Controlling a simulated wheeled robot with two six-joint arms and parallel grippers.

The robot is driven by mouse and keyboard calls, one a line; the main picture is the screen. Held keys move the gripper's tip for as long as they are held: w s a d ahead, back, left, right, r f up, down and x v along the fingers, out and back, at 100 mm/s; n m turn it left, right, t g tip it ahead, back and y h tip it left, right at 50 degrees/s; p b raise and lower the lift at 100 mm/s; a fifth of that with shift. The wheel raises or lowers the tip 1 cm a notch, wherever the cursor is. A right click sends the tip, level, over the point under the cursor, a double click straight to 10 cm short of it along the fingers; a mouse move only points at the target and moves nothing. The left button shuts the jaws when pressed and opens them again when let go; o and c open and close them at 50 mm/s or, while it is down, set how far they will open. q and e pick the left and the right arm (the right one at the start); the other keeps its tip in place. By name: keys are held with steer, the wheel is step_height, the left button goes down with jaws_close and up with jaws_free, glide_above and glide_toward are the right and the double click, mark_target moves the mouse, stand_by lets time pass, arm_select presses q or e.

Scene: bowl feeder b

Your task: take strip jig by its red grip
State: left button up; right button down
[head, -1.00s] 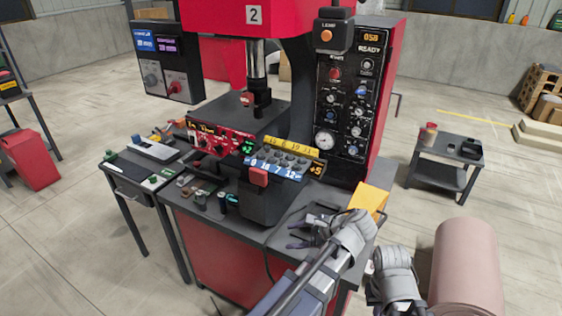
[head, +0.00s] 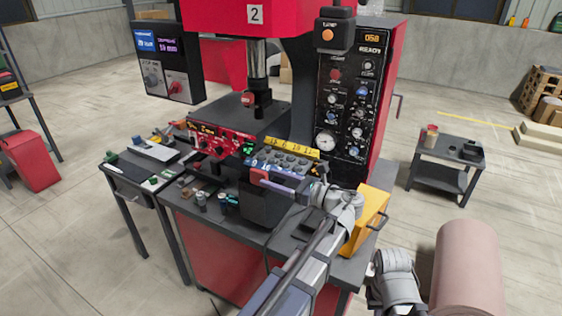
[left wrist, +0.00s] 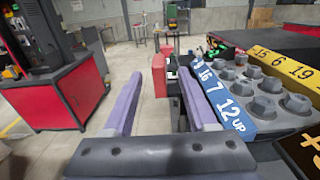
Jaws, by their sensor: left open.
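The strip jig (head: 287,160) sits on a dark block at the front of the press, with a yellow number strip, a blue number strip and several grey studs. Its red grip (head: 256,174) faces front. My left gripper (head: 270,182) is open at the grip, its lavender fingers reaching in from the right and partly covering the grip and blue strip. In the left wrist view the jig (left wrist: 268,100) lies right of the fingers. A reddish part, seemingly the grip, shows near the right finger; I cannot tell whether they touch. My right gripper is out of view.
The red press (head: 235,18) stands behind, its control panel (head: 345,100) to the right. A yellow box (head: 366,215) stands on the bench beside my left arm. Small parts lie at the bench's left. A side table (head: 127,180) adjoins it on the left.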

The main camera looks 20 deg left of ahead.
arm_select(q)
steer(key=shift+w+a+f, duration=0.1)
steer(key=shift+a, duration=2.5)
jaws_close()
